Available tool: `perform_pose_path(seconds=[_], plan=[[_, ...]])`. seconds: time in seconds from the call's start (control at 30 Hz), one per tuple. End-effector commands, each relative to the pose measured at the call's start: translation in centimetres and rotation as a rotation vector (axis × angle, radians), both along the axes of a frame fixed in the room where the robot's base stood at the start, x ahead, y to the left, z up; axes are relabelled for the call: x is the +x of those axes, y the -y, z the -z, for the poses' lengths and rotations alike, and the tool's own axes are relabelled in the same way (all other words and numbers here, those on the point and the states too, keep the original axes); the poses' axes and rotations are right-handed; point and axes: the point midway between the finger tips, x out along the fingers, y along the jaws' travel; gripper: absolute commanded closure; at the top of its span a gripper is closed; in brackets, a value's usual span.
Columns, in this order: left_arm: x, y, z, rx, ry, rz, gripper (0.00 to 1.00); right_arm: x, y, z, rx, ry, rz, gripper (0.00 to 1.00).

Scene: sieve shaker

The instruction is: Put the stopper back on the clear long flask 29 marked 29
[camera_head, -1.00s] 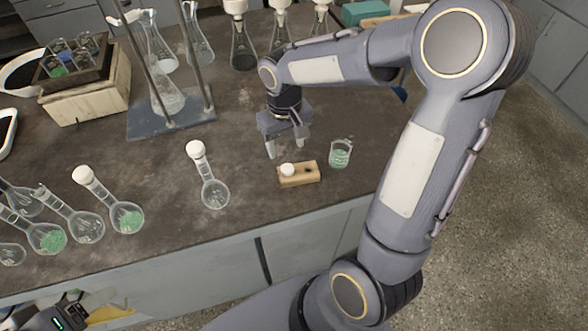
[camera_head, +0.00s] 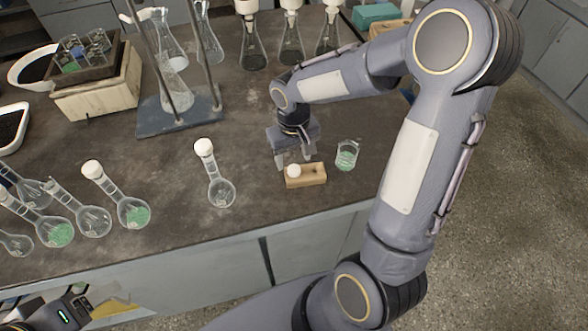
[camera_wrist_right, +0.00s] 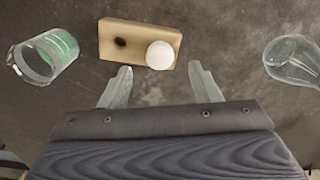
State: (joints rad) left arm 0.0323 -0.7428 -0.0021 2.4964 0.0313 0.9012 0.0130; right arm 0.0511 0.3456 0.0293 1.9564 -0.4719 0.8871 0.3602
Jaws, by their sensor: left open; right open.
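A white round stopper (camera_head: 294,171) sits on the left part of a small wooden block (camera_head: 317,174). It also shows in the right wrist view (camera_wrist_right: 160,55), beside a dark hole in the block (camera_wrist_right: 112,28). My right gripper (camera_head: 293,160) is open and empty just behind the block, its fingers spread to either side of the stopper's line. Open long-necked flasks, such as one clear flask (camera_head: 93,222), stand at the left; I cannot read any mark 29. My left gripper (camera_head: 76,312) shows only partly at the lower left; its fingertips are hard to make out.
A white-stoppered clear flask (camera_head: 221,192) stands left of the block and a green-filled stoppered one (camera_head: 133,213) further left. A beaker with green contents (camera_head: 347,155) stands right of the block. A metal stand (camera_head: 180,120) is behind. The front table edge is near.

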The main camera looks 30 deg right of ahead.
Motion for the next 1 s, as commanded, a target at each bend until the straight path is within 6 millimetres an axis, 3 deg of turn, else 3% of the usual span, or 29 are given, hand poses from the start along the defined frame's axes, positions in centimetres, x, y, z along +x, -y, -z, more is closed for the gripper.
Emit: perform_pose_path(seconds=[0.23,0.63,1.0], plan=[[0.0,0.0,-0.2,0.0,0.0,0.0,0.29,-0.3,-0.1,3.4,0.0,-0.004,0.0,0.43],[0.0,0.0,-0.2,0.0,0.0,0.0,0.29,-0.2,0.0,3.7,0.0,-0.001,0.001,0.43],[0.0,0.0,-0.2,0.0,0.0,0.0,0.29,-0.2,0.0,3.6,0.0,-0.001,0.001,0.91]])
